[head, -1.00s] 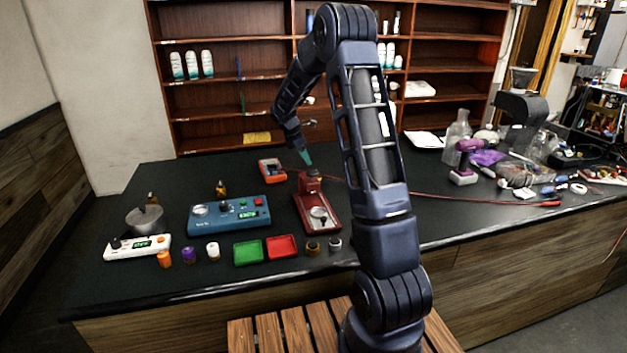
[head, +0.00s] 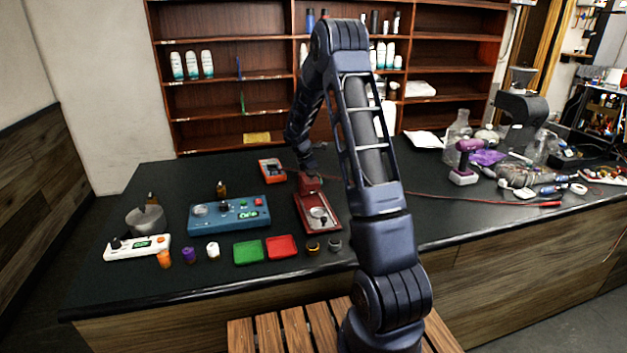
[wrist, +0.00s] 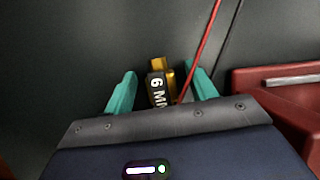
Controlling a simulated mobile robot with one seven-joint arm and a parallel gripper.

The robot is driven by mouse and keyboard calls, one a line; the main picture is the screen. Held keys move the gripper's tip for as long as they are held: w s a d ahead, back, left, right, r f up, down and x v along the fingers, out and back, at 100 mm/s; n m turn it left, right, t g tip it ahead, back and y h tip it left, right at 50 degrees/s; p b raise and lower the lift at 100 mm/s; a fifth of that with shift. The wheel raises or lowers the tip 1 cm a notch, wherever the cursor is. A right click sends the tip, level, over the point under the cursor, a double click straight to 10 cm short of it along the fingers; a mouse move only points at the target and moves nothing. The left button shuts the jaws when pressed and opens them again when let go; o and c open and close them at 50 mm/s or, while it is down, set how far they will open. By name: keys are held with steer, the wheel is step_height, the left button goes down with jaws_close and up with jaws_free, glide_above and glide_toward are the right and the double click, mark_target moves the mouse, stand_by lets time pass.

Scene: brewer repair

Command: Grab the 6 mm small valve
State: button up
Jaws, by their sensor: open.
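The 6 mm small valve (wrist: 158,86) shows in the wrist view as a gold piece with a dark face marked "6 MM". It lies between the teal fingers of my gripper (wrist: 161,88), which are open, one on each side. Contact with the fingers cannot be made out, and its lower end is hidden by my gripper body. In the head view my gripper points down just behind the red device (head: 318,212); its fingertips and the valve are hidden there.
The red device's body (wrist: 285,100) stands close at the right in the wrist view. A red cable (wrist: 201,50) runs by the valve. An orange meter (head: 271,171) and a blue device (head: 229,215) sit to the left. Green (head: 248,251) and red (head: 281,247) trays lie nearer the front edge.

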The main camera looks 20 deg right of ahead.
steer(key=c, duration=1.2)
steer(key=shift+o, duration=0.2)
steer(key=shift+r, duration=0.1)
